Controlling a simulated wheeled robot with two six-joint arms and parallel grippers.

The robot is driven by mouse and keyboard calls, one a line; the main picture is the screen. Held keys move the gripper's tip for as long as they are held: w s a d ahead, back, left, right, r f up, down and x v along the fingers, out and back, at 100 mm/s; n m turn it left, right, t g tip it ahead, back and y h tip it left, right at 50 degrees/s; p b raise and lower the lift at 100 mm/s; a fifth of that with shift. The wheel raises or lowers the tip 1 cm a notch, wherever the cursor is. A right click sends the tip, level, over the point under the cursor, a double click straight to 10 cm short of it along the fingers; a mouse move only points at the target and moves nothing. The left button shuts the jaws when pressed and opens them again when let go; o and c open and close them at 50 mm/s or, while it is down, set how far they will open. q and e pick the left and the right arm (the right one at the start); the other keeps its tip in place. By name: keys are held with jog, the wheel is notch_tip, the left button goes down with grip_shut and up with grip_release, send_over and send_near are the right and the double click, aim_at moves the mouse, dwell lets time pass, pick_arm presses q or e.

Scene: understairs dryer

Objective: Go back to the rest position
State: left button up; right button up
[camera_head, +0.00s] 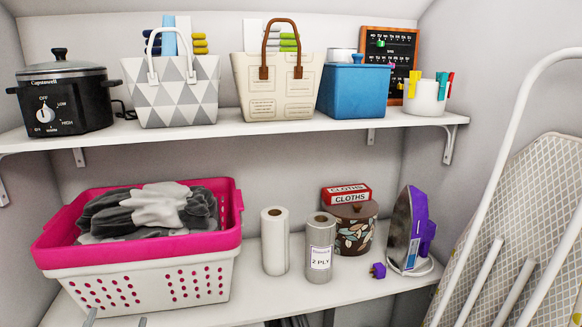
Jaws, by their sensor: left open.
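My left gripper (116,320) shows only as two grey fingertips at the bottom left edge of the head view. The fingertips are apart, with nothing visible between them. They appear in front of the lower shelf's front edge, below the pink and white laundry basket (150,284). The rest of the left gripper and its arm are out of the picture. My right gripper is not in view. The basket stands on the lower shelf and holds grey and white cloth (155,206).
The lower shelf (335,291) also holds two paper rolls (275,241), a patterned pot, a cloths box and a purple iron (409,230). The upper shelf (235,126) bears a slow cooker, two bags and a blue box. An ironing board (520,200) leans at right.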

pick_arm(q)
jog(key=s+a+f+n+g+y, duration=0.4)
jog(key=s+a+f+n+g, duration=0.15)
jog(key=s+f+g, duration=0.45)
jog(key=s+d+f+g+h, duration=0.3)
jog(key=s+d+f+g, duration=0.15)
jog(key=s, duration=0.25)
jog(key=s+d+f+g+h, duration=0.2)
jog(key=s+d+f+g, duration=0.1)
jog(key=s+f, duration=0.4)
notch_tip(320, 180, down, 29)
jog(key=s+a+g+h+b, duration=0.1)
jog(key=s+a+b, duration=0.1)
jog(key=b, duration=0.2)
jog(key=s+d+f+g+b, duration=0.1)
jog(key=s+f+b, duration=0.1)
jog(key=s+f, duration=1.2)
notch_tip(320, 180, down, 3)
jog(key=shift+d+r, duration=0.2)
jog(key=shift+d, duration=0.05)
jog(key=shift+s, duration=0.1)
